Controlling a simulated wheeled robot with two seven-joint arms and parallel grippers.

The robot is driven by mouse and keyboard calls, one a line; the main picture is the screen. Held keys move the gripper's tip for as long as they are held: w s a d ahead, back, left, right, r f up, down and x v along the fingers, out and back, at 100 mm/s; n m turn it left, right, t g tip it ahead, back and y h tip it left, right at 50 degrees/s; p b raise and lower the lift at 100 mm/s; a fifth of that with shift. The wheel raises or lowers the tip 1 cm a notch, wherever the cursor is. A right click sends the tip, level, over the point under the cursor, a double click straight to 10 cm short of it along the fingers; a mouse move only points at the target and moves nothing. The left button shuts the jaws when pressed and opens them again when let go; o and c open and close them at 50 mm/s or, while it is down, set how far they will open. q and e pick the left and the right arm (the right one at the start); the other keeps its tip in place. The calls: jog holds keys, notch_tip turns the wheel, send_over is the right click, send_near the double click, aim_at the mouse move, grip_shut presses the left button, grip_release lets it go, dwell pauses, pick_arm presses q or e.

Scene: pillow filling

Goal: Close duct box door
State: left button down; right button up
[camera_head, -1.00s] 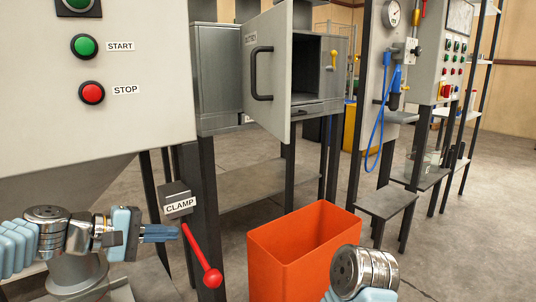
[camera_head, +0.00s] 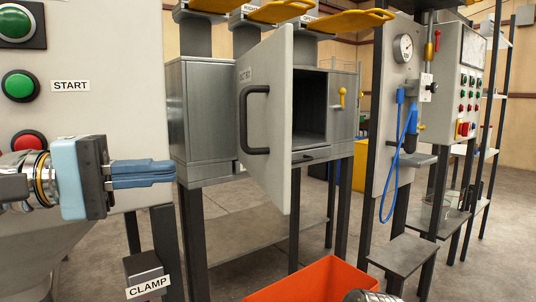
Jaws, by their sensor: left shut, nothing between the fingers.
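The duct box (camera_head: 343,118) is a grey metal cabinet on legs, with a dark open inside. Its light grey door (camera_head: 262,175) stands wide open toward me, with a black bar handle (camera_head: 256,120) on its face. My left gripper (camera_head: 172,173) is shut and empty, with blue fingers pointing right, left of the door and apart from it. It is in front of the control panel. Of my right arm only a metal piece shows at the bottom edge; its gripper is out of view.
A control panel (camera_head: 100,120) with green and red buttons stands at the left. The clamp box (camera_head: 147,277) is below my left gripper. An orange bin (camera_head: 309,281) is at the bottom middle. Yellow levers (camera_head: 340,21) hang over the cabinet. A gauge panel (camera_head: 401,110) with a blue hose stands right.

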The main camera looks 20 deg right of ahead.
pick_arm(q)
jog(key=p, duration=0.3)
send_near(282, 161)
jog(key=d, duration=0.7)
pick_arm(e)
jog(key=shift+w+a+r, duration=0.1)
jog(key=shift+r, duration=0.55)
jog(key=shift+w+a+r, duration=0.1)
jog(key=shift+r, duration=0.5)
